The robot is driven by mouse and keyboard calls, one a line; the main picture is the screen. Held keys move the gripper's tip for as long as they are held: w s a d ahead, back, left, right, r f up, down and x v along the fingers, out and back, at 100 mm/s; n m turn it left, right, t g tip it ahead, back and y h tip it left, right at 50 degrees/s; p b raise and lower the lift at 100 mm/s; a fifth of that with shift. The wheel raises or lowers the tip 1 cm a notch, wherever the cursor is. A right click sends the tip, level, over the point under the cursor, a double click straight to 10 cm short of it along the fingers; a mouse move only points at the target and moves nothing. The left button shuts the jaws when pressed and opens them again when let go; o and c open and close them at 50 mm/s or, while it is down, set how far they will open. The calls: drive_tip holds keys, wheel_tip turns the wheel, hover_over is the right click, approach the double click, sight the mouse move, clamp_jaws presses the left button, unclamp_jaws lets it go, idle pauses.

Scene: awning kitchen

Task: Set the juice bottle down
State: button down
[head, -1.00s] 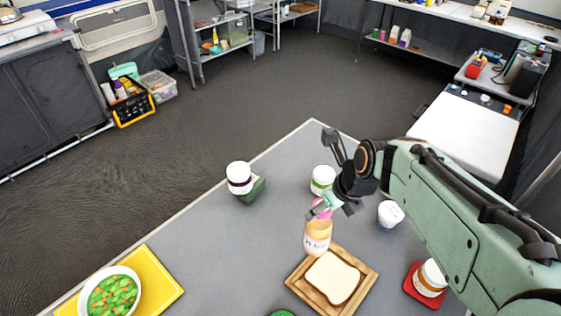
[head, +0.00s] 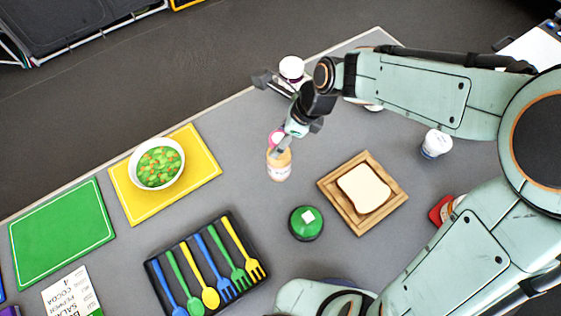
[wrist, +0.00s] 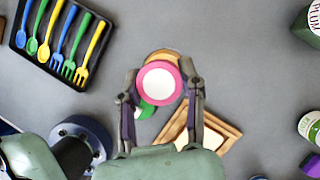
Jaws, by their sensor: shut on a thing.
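The juice bottle (head: 279,166) has a pink cap, a peach-orange body and a pale label. It is upright over the grey table (head: 240,190), between the yellow board and the wooden board with bread. My gripper (head: 283,143) is shut on its top from above. In the wrist view my gripper (wrist: 163,88) has one finger on each side of the pink-and-white cap of the bottle (wrist: 159,83). I cannot tell whether the bottle's base touches the table.
A yellow board (head: 205,173) bears a bowl of vegetables (head: 158,163). A wooden board (head: 336,205) bears bread, near a green round item (head: 306,223). A black cutlery tray (head: 160,283) and a green board (head: 62,232) lie nearer. A white-lidded jar (head: 291,68) stands behind my gripper.

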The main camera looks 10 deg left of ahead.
sight(279, 158)
wheel_tip(279, 158, down, 7)
drive_tip(key=shift+r, duration=0.15)
idle(0.4)
drive_tip(key=c, duration=0.7)
unclamp_jaws()
drive_tip(key=shift+o, duration=0.2)
drive_tip(key=v, duration=1.2)
drive_tip(key=s+d+n+h, duration=0.2)
drive_tip(key=s+d+n, duration=0.3)
drive_tip(key=s+n, duration=0.3)
drive_tip(key=s+d+r+n+h, duration=0.1)
drive_tip(key=s+d+n, duration=0.4)
drive_tip(key=s+n, duration=0.3)
drive_tip(key=n, duration=0.3)
drive_tip(key=shift+d+r+h, duration=0.15)
drive_tip(key=shift+r+h, duration=0.2)
drive_tip(key=shift+h, duration=0.05)
